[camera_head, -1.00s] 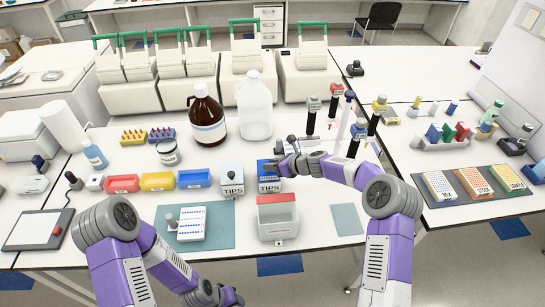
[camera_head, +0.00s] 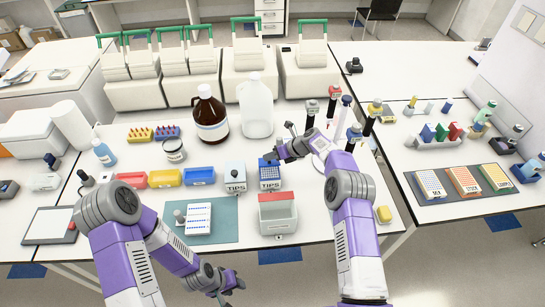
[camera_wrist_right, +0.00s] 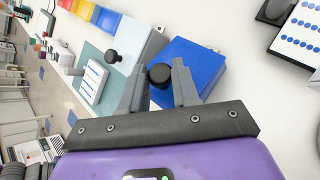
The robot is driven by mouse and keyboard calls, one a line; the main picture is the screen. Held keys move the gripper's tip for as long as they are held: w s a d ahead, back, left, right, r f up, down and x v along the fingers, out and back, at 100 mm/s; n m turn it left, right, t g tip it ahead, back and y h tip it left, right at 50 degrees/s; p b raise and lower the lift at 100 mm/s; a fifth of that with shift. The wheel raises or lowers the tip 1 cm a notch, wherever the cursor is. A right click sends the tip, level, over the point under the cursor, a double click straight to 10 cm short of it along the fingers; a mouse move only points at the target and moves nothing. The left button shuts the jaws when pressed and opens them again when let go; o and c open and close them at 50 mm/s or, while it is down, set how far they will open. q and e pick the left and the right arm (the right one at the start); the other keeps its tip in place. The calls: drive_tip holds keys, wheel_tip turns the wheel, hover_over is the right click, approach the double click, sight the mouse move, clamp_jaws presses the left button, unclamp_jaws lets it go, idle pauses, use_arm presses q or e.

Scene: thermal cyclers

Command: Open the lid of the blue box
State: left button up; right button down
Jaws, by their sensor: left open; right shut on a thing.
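The blue box (camera_head: 270,184), labelled TIPS, stands on the white table near the middle of the head view. My right gripper (camera_head: 281,152) is just behind and above it in that view. In the right wrist view, the right gripper (camera_wrist_right: 160,76) is shut on a round black knob. A flat blue lid (camera_wrist_right: 200,68) lies right behind that knob. I cannot tell how far the lid stands from the box. My left gripper (camera_head: 226,288) is open and empty, low in front of the table's front edge.
A grey TIPS box (camera_head: 235,186) stands close left of the blue box. A red-and-grey container (camera_head: 278,222) is in front of it. A large clear bottle (camera_head: 255,110) and a brown bottle (camera_head: 211,125) stand behind. Upright pipettes are to the right.

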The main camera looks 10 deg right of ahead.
drive_tip(key=shift+w+r, duration=0.1)
drive_tip(key=shift+w, duration=0.05)
idle(0.3)
drive_tip(key=c, duration=0.9)
unclamp_jaws()
drive_tip(key=shift+o, duration=0.2)
drive_tip(key=v, duration=0.7)
drive_tip(key=shift+d+r+b, duration=0.2)
drive_tip(key=shift+r+b, duration=0.05)
drive_tip(key=shift+b, duration=0.15)
